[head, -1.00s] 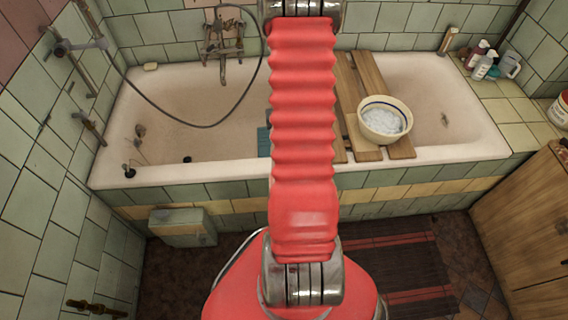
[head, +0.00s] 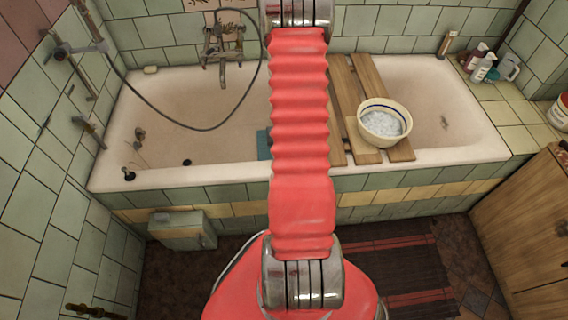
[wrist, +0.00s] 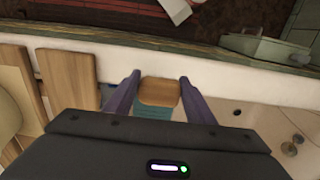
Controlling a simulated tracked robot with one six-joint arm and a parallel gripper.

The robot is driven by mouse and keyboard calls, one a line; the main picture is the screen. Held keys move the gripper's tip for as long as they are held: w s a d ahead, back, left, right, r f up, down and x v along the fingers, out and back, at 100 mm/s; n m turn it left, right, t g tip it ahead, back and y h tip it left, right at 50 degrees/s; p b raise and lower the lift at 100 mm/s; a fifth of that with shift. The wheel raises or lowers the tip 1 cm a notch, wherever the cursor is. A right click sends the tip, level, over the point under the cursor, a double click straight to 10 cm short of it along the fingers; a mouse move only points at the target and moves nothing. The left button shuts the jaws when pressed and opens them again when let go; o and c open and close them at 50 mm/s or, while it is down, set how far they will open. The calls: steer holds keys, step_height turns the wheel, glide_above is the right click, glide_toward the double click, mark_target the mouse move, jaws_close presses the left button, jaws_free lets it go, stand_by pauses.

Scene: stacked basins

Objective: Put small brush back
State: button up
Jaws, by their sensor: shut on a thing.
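In the wrist view my gripper (wrist: 160,80) has its two purple fingers shut on a small wooden brush (wrist: 160,92). Only the brush's brown wooden block shows between the fingers; bristles cannot be made out. The held brush is over the bathtub, near its front rim. In the head view my red arm hides the gripper and the brush.
The bathtub (head: 225,170) carries wooden boards (head: 376,80) across it, with a cream basin (head: 383,122) on them. A teal item (head: 263,145) lies in the tub. Bottles (head: 483,68) stand on the right ledge. A wooden cabinet (head: 530,230) is at right.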

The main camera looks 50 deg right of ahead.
steer(key=shift+f, duration=1.6)
steer(key=shift+f, duration=0.1)
steer(key=o, duration=1.1)
steer(key=shift+r, duration=6.1)
